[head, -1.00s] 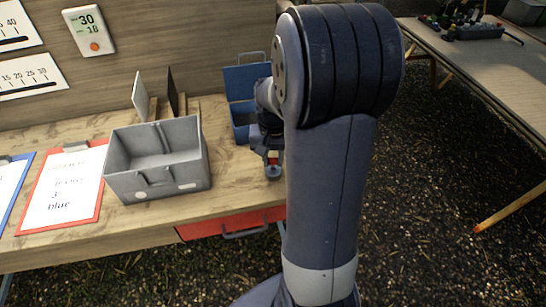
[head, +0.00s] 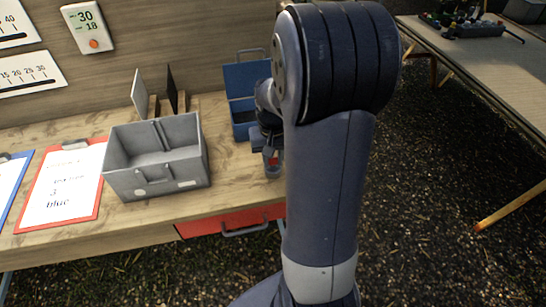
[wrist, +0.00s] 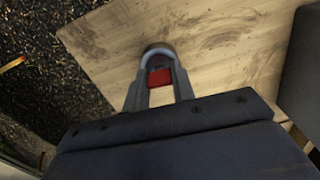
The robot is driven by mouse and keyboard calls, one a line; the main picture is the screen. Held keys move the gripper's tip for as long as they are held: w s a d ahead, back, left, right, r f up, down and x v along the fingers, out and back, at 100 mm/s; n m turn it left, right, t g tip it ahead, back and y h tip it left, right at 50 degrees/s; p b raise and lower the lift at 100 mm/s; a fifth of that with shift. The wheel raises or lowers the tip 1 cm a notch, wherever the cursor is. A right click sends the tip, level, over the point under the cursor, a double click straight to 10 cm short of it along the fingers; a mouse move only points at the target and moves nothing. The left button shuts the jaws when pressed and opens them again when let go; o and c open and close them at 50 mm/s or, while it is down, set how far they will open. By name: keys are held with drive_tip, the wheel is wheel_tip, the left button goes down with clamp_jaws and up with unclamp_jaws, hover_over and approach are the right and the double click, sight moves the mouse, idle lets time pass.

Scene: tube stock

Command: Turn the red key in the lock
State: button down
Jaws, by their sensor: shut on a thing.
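The red key (head: 273,160) stands at the lock (head: 274,173), a small grey round housing near the table's front edge. My gripper (head: 272,162) points down there and is shut on the key. In the wrist view the red key (wrist: 160,78) shows between the two grey fingers, and the curved rim of the lock (wrist: 157,50) lies just beyond. The key's lower part is hidden, so I cannot see how deep it sits.
A grey open bin (head: 155,182) stands to the left. An open blue box (head: 243,128) is behind my gripper. A red drawer (head: 200,227) with a handle is under the tabletop. A red clipboard (head: 98,198) lies at the left.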

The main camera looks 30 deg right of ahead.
drive_tip(key=shift+n, duration=0.9)
drive_tip(key=n, duration=0.3)
drive_tip(key=m, duration=0.4)
drive_tip(key=shift+p, duration=0.35)
drive_tip(key=c, duration=1.1)
unclamp_jaws()
